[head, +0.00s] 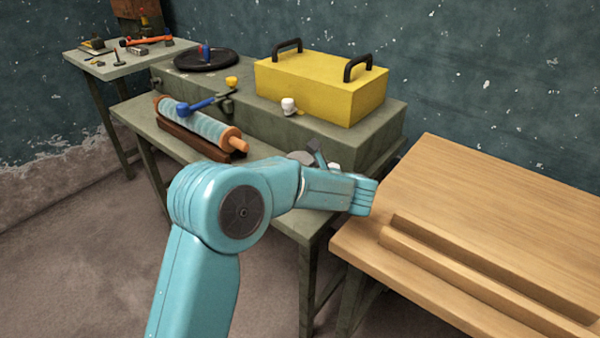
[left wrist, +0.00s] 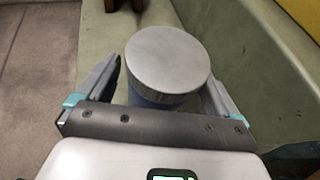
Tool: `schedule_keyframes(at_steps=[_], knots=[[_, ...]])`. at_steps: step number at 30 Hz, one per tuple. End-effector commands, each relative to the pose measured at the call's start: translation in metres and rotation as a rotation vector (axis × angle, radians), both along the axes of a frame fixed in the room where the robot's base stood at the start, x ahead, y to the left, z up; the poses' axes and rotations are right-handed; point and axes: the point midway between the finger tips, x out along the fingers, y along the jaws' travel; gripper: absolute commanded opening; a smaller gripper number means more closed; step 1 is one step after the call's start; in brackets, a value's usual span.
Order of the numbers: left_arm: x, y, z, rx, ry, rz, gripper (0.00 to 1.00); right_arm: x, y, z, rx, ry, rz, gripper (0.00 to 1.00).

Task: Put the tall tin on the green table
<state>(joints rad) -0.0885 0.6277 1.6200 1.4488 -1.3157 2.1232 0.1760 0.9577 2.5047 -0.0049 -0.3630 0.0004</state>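The tall tin shows a round grey lid (left wrist: 168,58) and a bit of blue-grey side in the left wrist view. In the head view its lid (head: 299,158) is partly visible behind my left arm. It is over the front strip of the green table (head: 135,112); its base is hidden. My left gripper (left wrist: 165,95) has its fingers apart, one on each side of the tin, with narrow gaps showing. In the head view the gripper (head: 318,158) is mostly hidden by my teal arm. My right gripper is not in view.
A yellow toolbox (head: 315,90) stands on the green table's raised back part. A rolling-pin-like roller (head: 205,128) lies left of the tin. A wooden table (head: 480,195) with raised strips stands at right. A smaller table (head: 125,68) with tools is far left.

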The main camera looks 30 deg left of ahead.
Motion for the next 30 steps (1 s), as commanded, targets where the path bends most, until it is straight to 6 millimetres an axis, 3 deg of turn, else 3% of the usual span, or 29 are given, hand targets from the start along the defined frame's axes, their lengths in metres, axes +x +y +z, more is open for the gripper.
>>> schedule_keyframes(at_steps=[8,21,30], knots=[[0.0,0.0,0.006,0.0,0.001,0.0,0.95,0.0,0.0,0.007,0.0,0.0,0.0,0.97],[-0.032,-0.08,0.039,-0.001,-0.001,-0.004,0.95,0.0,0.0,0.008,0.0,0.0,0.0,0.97],[-0.043,-0.103,0.049,0.0,0.0,0.0,0.95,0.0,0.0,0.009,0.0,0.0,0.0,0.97]])
